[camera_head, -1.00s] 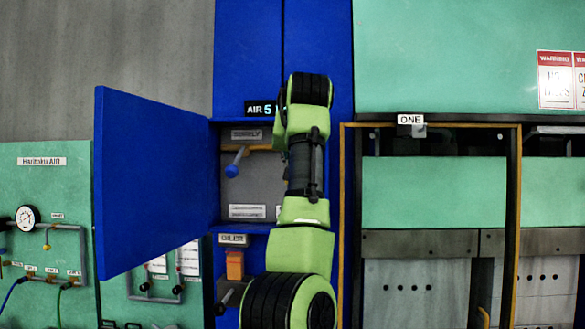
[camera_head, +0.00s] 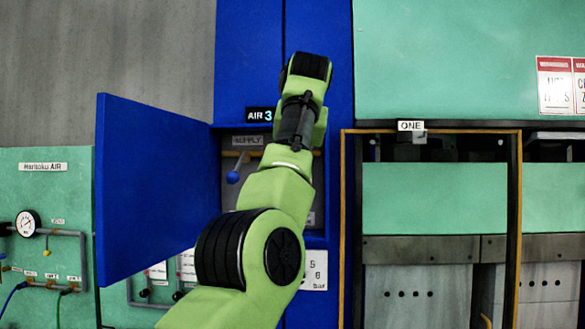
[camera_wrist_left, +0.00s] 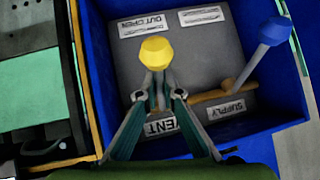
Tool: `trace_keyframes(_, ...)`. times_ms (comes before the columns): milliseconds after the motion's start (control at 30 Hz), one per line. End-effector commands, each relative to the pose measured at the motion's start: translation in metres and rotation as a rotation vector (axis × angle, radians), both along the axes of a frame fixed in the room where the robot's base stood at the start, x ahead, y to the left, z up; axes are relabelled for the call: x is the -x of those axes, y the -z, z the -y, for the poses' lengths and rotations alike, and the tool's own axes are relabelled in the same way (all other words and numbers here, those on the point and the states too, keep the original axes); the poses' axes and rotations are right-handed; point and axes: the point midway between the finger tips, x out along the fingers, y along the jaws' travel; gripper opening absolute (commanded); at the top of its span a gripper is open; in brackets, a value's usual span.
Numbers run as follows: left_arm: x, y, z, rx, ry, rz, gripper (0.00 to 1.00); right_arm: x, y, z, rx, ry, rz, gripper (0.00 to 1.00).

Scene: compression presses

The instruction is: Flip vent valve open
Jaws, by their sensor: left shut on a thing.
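The vent valve's yellow knob (camera_wrist_left: 156,52) shows in the left wrist view, just past the fingertips of my left gripper (camera_wrist_left: 157,92). The gripper is shut on the vent valve's handle, below the knob. The VENT label (camera_wrist_left: 161,124) is partly hidden by the fingers. The supply valve with its blue knob (camera_wrist_left: 273,32) sits beside it in the same box; the blue knob also shows in the head view (camera_head: 233,177). In the head view my left arm covers the vent valve and the gripper. My right gripper is not in view.
The blue box door (camera_head: 155,190) stands open on the left. The box's blue wall (camera_wrist_left: 270,130) closely surrounds the valves. A press (camera_head: 430,210) labelled ONE stands to the right.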

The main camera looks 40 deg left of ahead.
Motion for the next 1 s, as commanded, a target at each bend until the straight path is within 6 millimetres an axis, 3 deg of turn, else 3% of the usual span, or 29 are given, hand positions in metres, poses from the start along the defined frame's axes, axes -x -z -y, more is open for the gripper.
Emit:
trace_keyframes(633,0.0009,-0.0038,-0.0007,0.002,-0.001,-0.003,0.00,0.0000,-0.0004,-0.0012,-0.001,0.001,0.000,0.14)
trace_keyframes(700,0.0009,-0.0038,-0.0007,0.002,-0.001,-0.003,0.22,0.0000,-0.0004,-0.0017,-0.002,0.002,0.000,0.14)
trace_keyframes(733,0.0009,-0.0036,-0.0006,0.003,-0.001,-0.004,0.24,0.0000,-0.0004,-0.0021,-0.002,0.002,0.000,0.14)
trace_keyframes(1000,0.0007,-0.0019,-0.0002,0.005,0.000,-0.007,0.24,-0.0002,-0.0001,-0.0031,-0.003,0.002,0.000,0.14)
